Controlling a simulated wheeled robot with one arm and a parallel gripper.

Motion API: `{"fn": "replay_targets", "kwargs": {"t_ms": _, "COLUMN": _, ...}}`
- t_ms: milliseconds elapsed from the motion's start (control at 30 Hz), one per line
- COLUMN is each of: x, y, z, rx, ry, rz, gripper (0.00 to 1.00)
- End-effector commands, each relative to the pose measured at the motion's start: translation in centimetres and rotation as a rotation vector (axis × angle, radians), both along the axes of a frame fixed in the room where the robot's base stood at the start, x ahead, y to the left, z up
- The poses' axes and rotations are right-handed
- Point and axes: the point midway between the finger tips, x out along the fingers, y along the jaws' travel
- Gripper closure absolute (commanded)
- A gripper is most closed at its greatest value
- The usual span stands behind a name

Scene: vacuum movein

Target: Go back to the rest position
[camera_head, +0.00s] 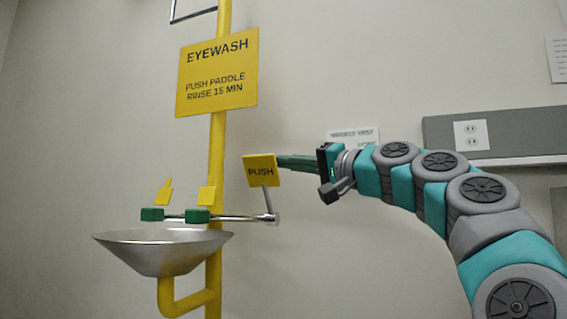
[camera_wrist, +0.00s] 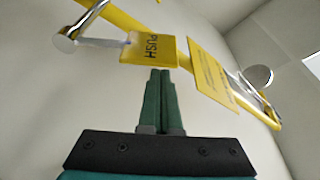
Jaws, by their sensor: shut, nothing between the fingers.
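My gripper (camera_head: 284,162) reaches in from the right in the head view, its green fingers at the right edge of the yellow PUSH paddle (camera_head: 260,170). In the wrist view my gripper (camera_wrist: 160,72) has its two fingers together with nothing between them. The PUSH paddle (camera_wrist: 149,50) is just beyond the fingertips there; I cannot tell whether they touch it. The paddle sits on a metal lever at the right of the eyewash station. The steel bowl (camera_head: 165,250) has two green spray heads above it.
A yellow pipe (camera_head: 216,150) carries the yellow EYEWASH sign (camera_head: 217,73). A grey wall strip with a white outlet (camera_head: 471,136) is behind my arm at the right. A small white notice (camera_head: 352,135) is partly hidden by my arm. The wall space left of the bowl is clear.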

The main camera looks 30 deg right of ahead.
Motion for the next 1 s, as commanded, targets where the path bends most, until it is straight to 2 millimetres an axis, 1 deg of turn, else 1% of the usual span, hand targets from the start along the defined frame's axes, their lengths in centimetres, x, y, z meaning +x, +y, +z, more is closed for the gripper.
{"fn": "replay_targets", "kwargs": {"t_ms": 33, "x": -0.8, "y": -0.1, "z": -0.2, "rx": -0.001, "ry": 0.001, "rz": 0.006, "gripper": 1.0}}
{"fn": "replay_targets", "kwargs": {"t_ms": 200, "x": -3.5, "y": -1.4, "z": -0.6, "rx": -0.001, "ry": -0.003, "rz": 0.004, "gripper": 1.0}}
{"fn": "replay_targets", "kwargs": {"t_ms": 300, "x": -4.7, "y": -2.0, "z": -0.8, "rx": -0.002, "ry": -0.002, "rz": 0.001, "gripper": 1.0}}
{"fn": "replay_targets", "kwargs": {"t_ms": 433, "x": -5.4, "y": -2.4, "z": -1.1, "rx": -0.002, "ry": 0.0, "rz": 0.001, "gripper": 1.0}}
{"fn": "replay_targets", "kwargs": {"t_ms": 567, "x": -5.4, "y": -2.4, "z": -1.1, "rx": -0.003, "ry": 0.001, "rz": 0.001, "gripper": 1.0}}
{"fn": "replay_targets", "kwargs": {"t_ms": 633, "x": -5.2, "y": -2.0, "z": -1.4, "rx": -0.009, "ry": 0.008, "rz": 0.006, "gripper": 1.0}}
{"fn": "replay_targets", "kwargs": {"t_ms": 667, "x": -5.1, "y": -1.6, "z": -1.6, "rx": -0.014, "ry": 0.015, "rz": 0.011, "gripper": 1.0}}
{"fn": "replay_targets", "kwargs": {"t_ms": 767, "x": -4.3, "y": 0.8, "z": -3.3, "rx": -0.05, "ry": 0.06, "rz": 0.042, "gripper": 1.0}}
{"fn": "replay_targets", "kwargs": {"t_ms": 867, "x": -3.3, "y": 4.6, "z": -6.1, "rx": -0.112, "ry": 0.131, "rz": 0.085, "gripper": 1.0}}
{"fn": "replay_targets", "kwargs": {"t_ms": 900, "x": -3.0, "y": 6.3, "z": -7.6, "rx": -0.142, "ry": 0.166, "rz": 0.106, "gripper": 1.0}}
{"fn": "replay_targets", "kwargs": {"t_ms": 967, "x": -2.6, "y": 8.7, "z": -9.9, "rx": -0.187, "ry": 0.218, "rz": 0.136, "gripper": 1.0}}
{"fn": "replay_targets", "kwargs": {"t_ms": 1000, "x": -2.4, "y": 10.2, "z": -11.6, "rx": -0.219, "ry": 0.253, "rz": 0.154, "gripper": 1.0}}
